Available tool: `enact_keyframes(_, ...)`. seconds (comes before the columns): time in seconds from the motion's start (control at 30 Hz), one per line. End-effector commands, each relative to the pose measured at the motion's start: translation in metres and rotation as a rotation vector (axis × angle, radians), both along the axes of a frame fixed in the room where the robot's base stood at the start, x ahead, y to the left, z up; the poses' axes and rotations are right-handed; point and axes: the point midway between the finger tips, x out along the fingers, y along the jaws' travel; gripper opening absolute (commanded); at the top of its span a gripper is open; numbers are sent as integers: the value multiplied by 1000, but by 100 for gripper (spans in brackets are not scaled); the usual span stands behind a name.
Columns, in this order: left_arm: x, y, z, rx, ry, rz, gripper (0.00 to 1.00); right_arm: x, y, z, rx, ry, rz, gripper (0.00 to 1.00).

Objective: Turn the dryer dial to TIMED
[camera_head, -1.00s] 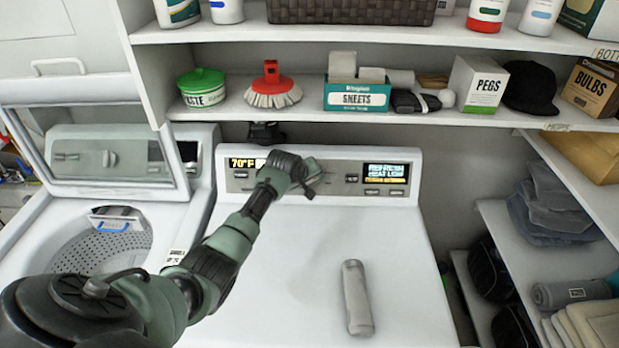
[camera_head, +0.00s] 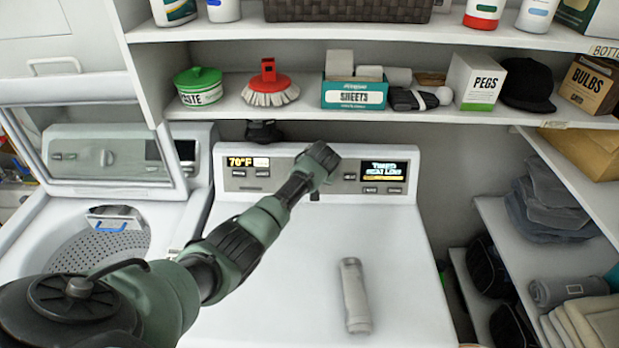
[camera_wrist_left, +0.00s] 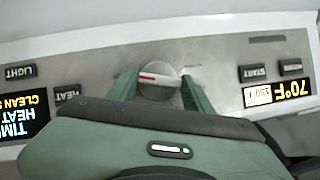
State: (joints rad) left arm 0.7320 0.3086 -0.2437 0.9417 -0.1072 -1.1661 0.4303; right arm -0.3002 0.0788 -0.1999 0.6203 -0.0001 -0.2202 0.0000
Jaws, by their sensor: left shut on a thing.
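The white dryer (camera_head: 290,240) stands in the middle, its control panel at the back. In the left wrist view, which sees the panel upside down, my left gripper (camera_wrist_left: 161,88) has its two green fingers on either side of the round silver dial (camera_wrist_left: 158,92). It is shut on the dial, whose grip bar has a red and white mark. In the head view my left wrist hides the dial. The dryer display (camera_head: 384,172) appears to read TIMED with HEAT LOW under it; part of it also shows in the wrist view (camera_wrist_left: 20,115). My right gripper is out of view.
A grey cylinder (camera_head: 355,296) lies on the dryer top. A washer with its lid (camera_head: 105,160) raised stands at left. A shelf (camera_head: 300,112) with a brush, boxes and a cap runs above the panel. Side shelves with folded cloth (camera_head: 550,205) are at right.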

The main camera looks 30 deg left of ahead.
Motion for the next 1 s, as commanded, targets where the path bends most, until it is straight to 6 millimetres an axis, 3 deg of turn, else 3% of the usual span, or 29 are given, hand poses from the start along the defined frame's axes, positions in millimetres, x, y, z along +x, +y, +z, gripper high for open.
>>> enact_keyframes(0.77,-1,-1,-3,86,59,-48,10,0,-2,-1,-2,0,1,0)
enact_keyframes(0.8,-1,-1,-3,86,59,-48,53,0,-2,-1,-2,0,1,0)
enact_keyframes(0.87,-1,-1,-3,86,59,-48,70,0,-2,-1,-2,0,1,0)
enact_keyframes(1.0,0,-1,-2,85,56,-48,71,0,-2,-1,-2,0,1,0)
